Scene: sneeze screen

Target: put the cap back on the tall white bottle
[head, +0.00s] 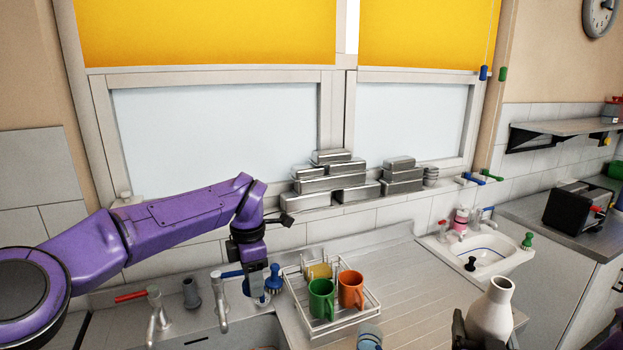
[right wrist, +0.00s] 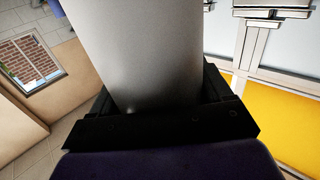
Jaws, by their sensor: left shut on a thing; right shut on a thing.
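The tall white bottle (head: 491,315) is at the lower right of the head view, tilted slightly, with its narrow neck up and no cap visible on it. My right gripper (head: 466,330) is shut on its body. In the right wrist view the bottle's pale body (right wrist: 150,60) fills the space between the dark fingers (right wrist: 160,105). My left gripper (head: 260,290) points down beside the dish rack, far left of the bottle. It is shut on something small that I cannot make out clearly. A blue knobbed object (head: 273,279) shows right beside its fingers. I cannot clearly identify the cap.
A wire dish rack (head: 345,322) holds a green mug (head: 321,299), an orange mug (head: 351,290) and a yellow one (head: 318,271). A jar (head: 369,338) stands in front. Taps (head: 157,315) rise at the left. The ribbed drainboard (head: 420,285) is mostly clear.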

